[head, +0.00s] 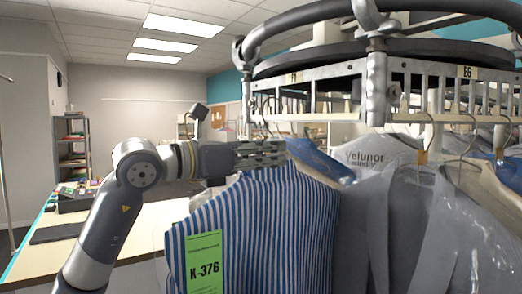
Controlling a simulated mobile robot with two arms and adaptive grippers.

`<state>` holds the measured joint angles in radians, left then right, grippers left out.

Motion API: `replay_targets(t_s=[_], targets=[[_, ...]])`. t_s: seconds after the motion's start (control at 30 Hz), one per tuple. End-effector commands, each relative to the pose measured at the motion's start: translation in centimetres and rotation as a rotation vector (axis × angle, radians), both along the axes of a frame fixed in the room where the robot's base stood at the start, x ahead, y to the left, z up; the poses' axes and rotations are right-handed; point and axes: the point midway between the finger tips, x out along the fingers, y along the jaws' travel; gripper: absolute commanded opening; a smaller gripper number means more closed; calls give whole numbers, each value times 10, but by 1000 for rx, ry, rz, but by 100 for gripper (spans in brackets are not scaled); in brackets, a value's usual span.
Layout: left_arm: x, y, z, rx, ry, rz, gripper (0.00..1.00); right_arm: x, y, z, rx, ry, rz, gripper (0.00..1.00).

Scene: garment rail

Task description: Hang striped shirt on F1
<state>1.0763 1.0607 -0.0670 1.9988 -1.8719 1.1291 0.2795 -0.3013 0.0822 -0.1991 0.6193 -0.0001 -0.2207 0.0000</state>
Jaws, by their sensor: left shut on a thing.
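The blue-and-white striped shirt (270,225) hangs upright in the middle of the head view, with a green tag (205,268) reading K-376 on its front. My left gripper (280,153) comes in from the left at the shirt's top and is shut on its hanger; the fingertips partly hide the hanger. The round garment rail (330,72) is just above, with slots along its slatted rim. A label that seems to read F1 (293,77) is on the rim above the gripper. I cannot tell whether the hanger's hook rests in a slot. My right gripper is not in view.
Several bagged garments (385,210) hang close together to the right of the shirt, below a label reading EG (467,71).

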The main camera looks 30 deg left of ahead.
Motion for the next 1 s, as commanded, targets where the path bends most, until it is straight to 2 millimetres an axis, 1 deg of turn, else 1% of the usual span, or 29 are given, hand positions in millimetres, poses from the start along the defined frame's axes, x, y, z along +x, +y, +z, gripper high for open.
replay_targets(t_s=[0.87, 1.0], targets=[[4, -2, 3, -1, -2, 1, 0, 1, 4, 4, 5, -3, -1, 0], [8, -4, 4, -2, -1, 0, 0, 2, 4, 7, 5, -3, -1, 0]])
